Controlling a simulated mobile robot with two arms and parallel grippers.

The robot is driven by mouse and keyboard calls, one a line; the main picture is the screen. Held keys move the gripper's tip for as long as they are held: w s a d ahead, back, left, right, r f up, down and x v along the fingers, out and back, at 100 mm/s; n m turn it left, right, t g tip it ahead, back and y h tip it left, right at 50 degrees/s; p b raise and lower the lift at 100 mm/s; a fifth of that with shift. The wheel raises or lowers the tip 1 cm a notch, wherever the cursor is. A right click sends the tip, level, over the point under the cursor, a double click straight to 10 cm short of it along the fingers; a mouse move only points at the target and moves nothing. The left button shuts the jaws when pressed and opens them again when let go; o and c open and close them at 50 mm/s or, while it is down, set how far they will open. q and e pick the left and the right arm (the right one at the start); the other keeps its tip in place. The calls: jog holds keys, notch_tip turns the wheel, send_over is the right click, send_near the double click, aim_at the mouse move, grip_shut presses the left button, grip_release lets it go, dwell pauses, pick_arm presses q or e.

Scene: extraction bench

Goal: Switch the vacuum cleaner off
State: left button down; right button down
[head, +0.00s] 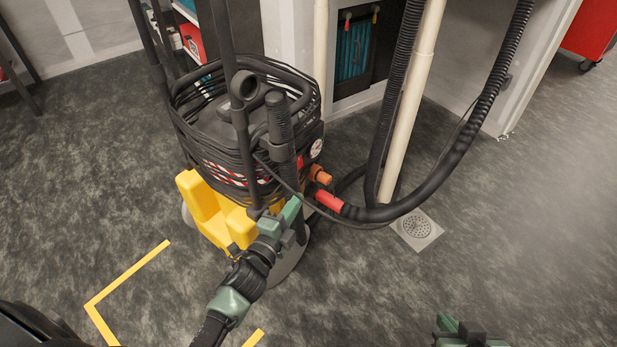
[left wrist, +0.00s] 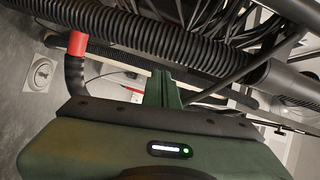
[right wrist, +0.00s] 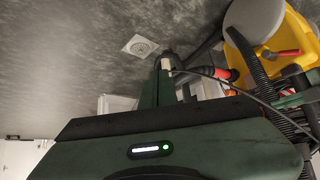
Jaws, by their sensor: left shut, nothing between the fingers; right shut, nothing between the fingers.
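The vacuum cleaner has a yellow base (head: 205,212) and a dark upper body wrapped in black cable (head: 215,135). A round white-faced dial (head: 316,148) sits on its right side, above an orange fitting (head: 320,175) and the hose's red connector (head: 329,201). My left gripper (head: 296,208) is shut and empty, close in front of the vacuum below the dial; contact cannot be told. In the left wrist view its fingers (left wrist: 163,88) are together below a black ribbed hose. My right gripper (head: 447,323) is shut and empty over the floor at the lower right, apart from the vacuum.
A thick black hose (head: 460,150) arcs from the connector up past a cream pipe (head: 412,100). A floor drain (head: 417,229) lies right of the vacuum. Yellow tape (head: 125,278) marks the floor at left. A red cabinet (head: 590,35) stands at back right. Floor at right is clear.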

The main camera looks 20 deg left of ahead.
aim_at(298, 162)
jog(key=shift+r, duration=0.1)
